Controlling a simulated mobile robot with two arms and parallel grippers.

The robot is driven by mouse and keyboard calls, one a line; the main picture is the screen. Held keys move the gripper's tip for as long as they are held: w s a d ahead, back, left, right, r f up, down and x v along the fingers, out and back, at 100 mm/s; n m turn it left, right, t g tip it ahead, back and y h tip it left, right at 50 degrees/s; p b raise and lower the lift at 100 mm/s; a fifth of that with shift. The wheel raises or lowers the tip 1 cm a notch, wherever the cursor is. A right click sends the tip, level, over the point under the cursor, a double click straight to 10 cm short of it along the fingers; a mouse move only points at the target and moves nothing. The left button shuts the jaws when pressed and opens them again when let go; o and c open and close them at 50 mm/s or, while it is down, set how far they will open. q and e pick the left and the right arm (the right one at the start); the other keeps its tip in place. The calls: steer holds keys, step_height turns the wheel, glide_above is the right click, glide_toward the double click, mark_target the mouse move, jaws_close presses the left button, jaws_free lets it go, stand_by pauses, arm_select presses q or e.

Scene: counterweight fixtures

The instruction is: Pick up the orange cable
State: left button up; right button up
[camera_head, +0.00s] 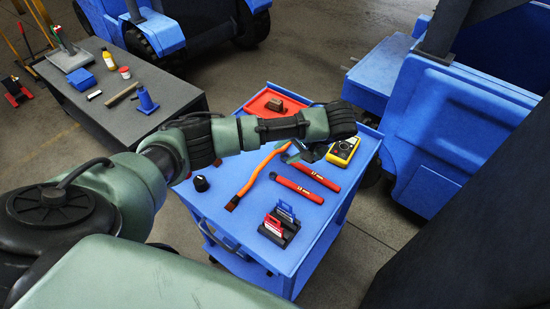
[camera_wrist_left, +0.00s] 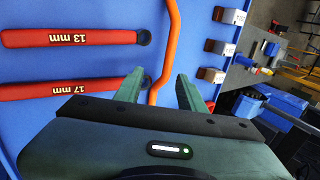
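The orange cable (camera_head: 256,173) lies slightly bent along the blue cart top, with a dark end towards the front. Its far part is hidden by my left arm and gripper in the head view. My left gripper (camera_head: 300,152) is above the cart at the far part of the cable. In the left wrist view, the gripper (camera_wrist_left: 160,88) is open, its two green fingers apart. The cable (camera_wrist_left: 172,45) runs through the gap between them in the picture, closer to the left finger; I cannot tell the height between them. My right gripper is not in view.
Blue machinery stands right.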

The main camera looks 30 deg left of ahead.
mark_target(271, 157)
arm_select(q)
steer(key=a+f, duration=0.1)
steer(key=s+a+f+p, duration=0.1)
steer(key=a, duration=0.1)
steer(key=shift+s+a, duration=0.1)
steer(key=shift+a, duration=0.1)
steer(key=shift+w+a+f+p, duration=0.15)
steer(key=shift+a+f, duration=0.1)
steer(key=shift+f, duration=0.25)
steer(key=shift+w+a+f+p, duration=0.1)
steer(key=shift+a+f+p, duration=0.1)
steer(key=shift+f, duration=0.3)
steer(key=shift+a+f, duration=0.15)
steer(key=shift+f, duration=0.1)
jaws_close()
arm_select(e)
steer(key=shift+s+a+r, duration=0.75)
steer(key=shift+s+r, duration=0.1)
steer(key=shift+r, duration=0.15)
